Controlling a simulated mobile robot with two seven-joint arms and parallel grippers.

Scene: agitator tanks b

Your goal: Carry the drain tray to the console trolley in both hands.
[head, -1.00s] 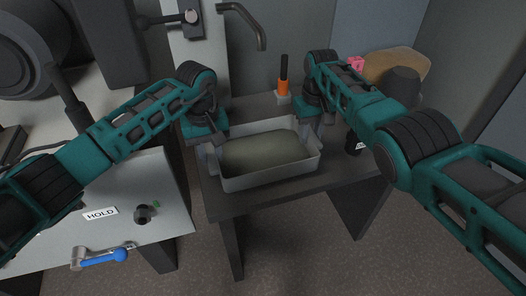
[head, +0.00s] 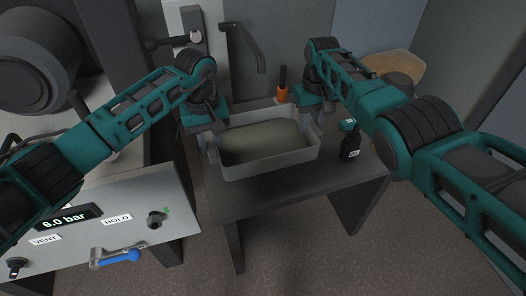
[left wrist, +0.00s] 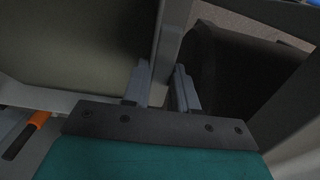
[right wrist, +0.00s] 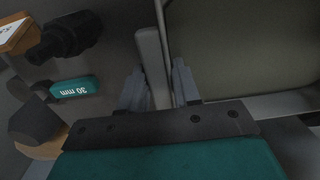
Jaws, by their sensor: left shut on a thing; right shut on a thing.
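The drain tray (head: 270,167) is a grey rectangular pan with a dull olive surface inside. It is level, over the dark table; I cannot tell whether it touches the top. My left gripper (head: 213,140) is shut on its left end, and in the left wrist view my fingers (left wrist: 160,88) straddle a wall. My right gripper (head: 318,116) is shut on its right end, with the fingers (right wrist: 158,88) on either side of a wall in the right wrist view. A sloping grey console (head: 180,205) with a "6.0 bar" display is at left; I cannot tell whether it is the trolley.
The dark table (head: 285,198) has bare top in front of the tray. An orange-handled tool (head: 283,88) and a bent spout (head: 245,45) are behind. Floor (head: 290,255) is open in front.

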